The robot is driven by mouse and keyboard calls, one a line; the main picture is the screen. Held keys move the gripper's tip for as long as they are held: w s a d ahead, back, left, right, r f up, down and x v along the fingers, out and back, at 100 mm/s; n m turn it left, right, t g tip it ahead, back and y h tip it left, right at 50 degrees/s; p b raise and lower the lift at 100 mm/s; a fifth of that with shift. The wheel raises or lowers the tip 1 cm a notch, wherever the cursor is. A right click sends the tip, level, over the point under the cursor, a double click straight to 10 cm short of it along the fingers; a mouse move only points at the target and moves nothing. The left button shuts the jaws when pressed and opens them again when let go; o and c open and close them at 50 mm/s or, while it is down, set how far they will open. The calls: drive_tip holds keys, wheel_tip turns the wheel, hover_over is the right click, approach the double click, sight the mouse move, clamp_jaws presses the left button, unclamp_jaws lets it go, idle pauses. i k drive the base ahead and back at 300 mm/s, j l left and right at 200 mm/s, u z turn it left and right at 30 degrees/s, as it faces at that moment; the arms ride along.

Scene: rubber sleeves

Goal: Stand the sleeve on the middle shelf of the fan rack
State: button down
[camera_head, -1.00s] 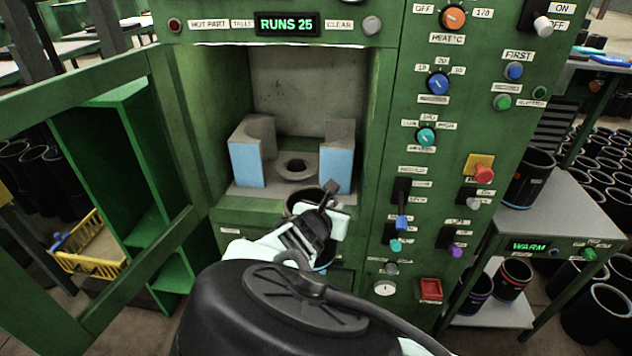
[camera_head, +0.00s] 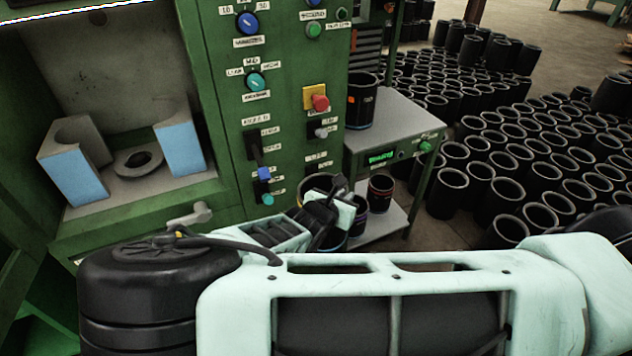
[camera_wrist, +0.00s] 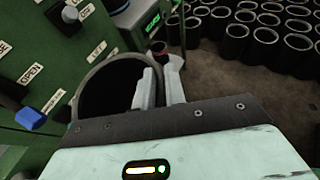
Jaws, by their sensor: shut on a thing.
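My gripper (camera_head: 332,203) is shut on the wall of a black rubber sleeve (camera_wrist: 98,92). In the wrist view its two pale fingers (camera_wrist: 161,86) pinch the right side of the rim, and the round dark opening faces the camera. In the head view the sleeve is mostly hidden behind the gripper, in front of the green machine's right edge. A grey side stand (camera_head: 412,118) with a lit green display stands just beyond. It has a top and a lower shelf (camera_head: 388,226). I cannot tell whether it is the fan rack.
One sleeve (camera_head: 362,103) stands on the stand's top, with others (camera_head: 380,193) on its lower shelf. The green machine (camera_head: 225,120) with knobs and levers is at left; its chamber holds blue-faced blocks (camera_head: 180,146). Many black sleeves (camera_head: 455,190) crowd the floor at right.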

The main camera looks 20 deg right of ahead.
sight(409, 121)
drive_tip(key=z, duration=0.8)
drive_tip(key=i+j+z, duration=0.1)
drive_tip(key=i+z, duration=0.3)
drive_tip(key=i+j+z, duration=0.1)
drive_tip(key=z, duration=0.25)
drive_tip(key=i+j, duration=0.05)
